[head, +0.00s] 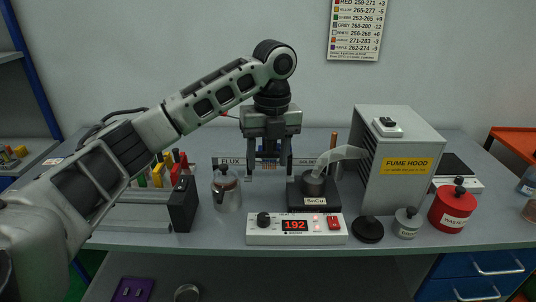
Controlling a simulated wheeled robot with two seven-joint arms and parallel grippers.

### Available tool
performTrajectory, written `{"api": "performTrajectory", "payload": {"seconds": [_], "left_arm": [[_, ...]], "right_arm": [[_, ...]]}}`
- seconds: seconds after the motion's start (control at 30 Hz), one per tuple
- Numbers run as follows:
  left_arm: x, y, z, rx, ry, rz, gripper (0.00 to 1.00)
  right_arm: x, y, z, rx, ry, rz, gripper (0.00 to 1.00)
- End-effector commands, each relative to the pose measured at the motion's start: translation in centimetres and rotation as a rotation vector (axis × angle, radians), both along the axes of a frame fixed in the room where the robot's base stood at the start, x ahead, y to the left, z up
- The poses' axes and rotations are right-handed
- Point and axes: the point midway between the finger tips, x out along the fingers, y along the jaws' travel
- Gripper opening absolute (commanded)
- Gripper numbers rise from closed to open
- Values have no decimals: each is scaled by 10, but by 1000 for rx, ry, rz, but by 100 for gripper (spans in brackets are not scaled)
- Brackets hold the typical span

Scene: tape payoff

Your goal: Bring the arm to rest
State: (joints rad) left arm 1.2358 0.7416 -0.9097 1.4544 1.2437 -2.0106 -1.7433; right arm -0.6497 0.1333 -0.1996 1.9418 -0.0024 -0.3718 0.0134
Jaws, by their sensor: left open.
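My left arm comes in from the left and reaches over the bench. My left gripper (269,166) points down above the back middle of the bench, its two fingers apart. A blue and tan item shows between the fingers; I cannot tell how far behind them it stands. A flat panel marked LUX (232,161) lies behind the gripper. My right gripper is not in view.
Right of the gripper stand a SnCu pot (314,199) with pale fume and the fume hood (400,165). In front is a controller (297,229) reading 192. A lidded jar (226,190) and black box (183,205) stand left. A red can (452,208) stands right.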

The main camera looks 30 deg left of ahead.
Motion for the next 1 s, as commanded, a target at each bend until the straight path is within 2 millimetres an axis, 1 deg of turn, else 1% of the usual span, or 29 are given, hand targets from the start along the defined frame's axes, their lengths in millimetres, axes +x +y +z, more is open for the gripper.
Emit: {"api": "performTrajectory", "payload": {"seconds": [0.27, 0.37, 0.47, 0.57, 0.6, 0.67, 0.7, 0.77, 0.8, 0.87, 0.9, 0.97, 1.0], "left_arm": [[0, 0, 0, 0, 0, 0, 51], [-1, -3, -6, 2, 0, 4, 51], [-5, -19, -30, 3, -6, 36, 51], [-18, -48, -71, -7, -25, 112, 51], [-25, -62, -90, -19, -36, 157, 51], [-39, -83, -116, -47, -58, 240, 51], [-49, -97, -131, -72, -71, 304, 51], [-65, -114, -151, -112, -89, 410, 51], [-77, -125, -163, -143, -97, 489, 51], [-95, -137, -178, -188, -105, 617, 51], [-107, -145, -186, -219, -110, 710, 51], [-125, -152, -196, -262, -112, 858, 51], [-138, -154, -202, -286, -113, 966, 51]], "right_arm": [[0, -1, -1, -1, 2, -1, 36], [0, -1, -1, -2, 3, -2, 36], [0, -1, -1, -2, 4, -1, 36], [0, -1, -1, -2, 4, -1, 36], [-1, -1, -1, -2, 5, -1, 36], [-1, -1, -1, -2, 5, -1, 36], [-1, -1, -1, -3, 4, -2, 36], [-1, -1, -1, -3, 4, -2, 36], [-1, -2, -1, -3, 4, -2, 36], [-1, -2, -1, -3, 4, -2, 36], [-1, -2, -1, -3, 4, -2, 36], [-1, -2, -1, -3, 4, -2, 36], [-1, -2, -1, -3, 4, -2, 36]]}}
